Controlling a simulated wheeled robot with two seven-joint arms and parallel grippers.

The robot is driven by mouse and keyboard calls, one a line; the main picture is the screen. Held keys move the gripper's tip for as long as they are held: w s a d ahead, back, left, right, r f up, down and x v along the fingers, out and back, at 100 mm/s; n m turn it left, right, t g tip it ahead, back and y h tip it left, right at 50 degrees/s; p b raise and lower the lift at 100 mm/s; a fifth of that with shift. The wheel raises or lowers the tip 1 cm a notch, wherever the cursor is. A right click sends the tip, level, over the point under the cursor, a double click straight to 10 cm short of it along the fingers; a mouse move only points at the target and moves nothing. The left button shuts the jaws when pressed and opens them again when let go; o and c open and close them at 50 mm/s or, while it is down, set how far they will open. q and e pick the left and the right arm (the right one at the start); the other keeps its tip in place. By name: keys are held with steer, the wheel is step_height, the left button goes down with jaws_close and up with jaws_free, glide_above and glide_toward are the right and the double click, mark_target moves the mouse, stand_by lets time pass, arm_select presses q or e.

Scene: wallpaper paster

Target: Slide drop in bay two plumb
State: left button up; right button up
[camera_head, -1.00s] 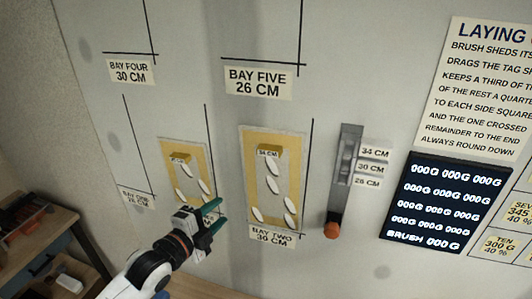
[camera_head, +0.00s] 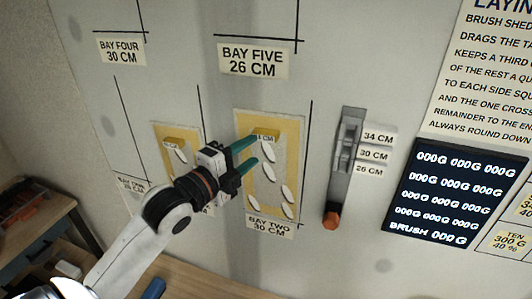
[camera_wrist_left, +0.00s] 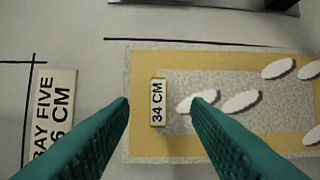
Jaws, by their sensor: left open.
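The drop in bay two (camera_head: 294,130) is a yellow-edged panel with a speckled middle and several white ovals. It hangs above the label "BAY TWO 30 CM" (camera_head: 269,226). A yellow tab (camera_head: 264,136) stands out near its top and reads "34 CM" in the left wrist view (camera_wrist_left: 157,102). A black line (camera_head: 309,150) runs down the wall, apart from the drop's right edge. My left gripper (camera_head: 256,149) is open and empty in front of the drop's upper left. In the left wrist view its fingertips (camera_wrist_left: 160,104) appear either side of the tab, not visibly touching it.
A smaller yellow panel (camera_head: 163,134) hangs to the left, partly behind my left arm. A grey vertical gauge (camera_head: 345,160) with an orange end (camera_head: 331,221) is on the right, beside a dark readout board (camera_head: 455,195). The "BAY FIVE 26 CM" label (camera_head: 252,60) is above.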

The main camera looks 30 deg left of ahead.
mark_target(267, 139)
arm_select(q)
steer(key=w+b, duration=0.1)
steer(key=w, duration=0.1)
steer(key=w+b, duration=0.1)
steer(key=w, duration=0.2)
steer(key=shift+w+d+r+b, duration=0.2)
steer(key=shift+b, duration=0.15)
steer(key=shift+w+d, duration=0.1)
steer(key=shift+w, duration=0.55)
steer(key=shift+c, duration=0.2)
jaws_close()
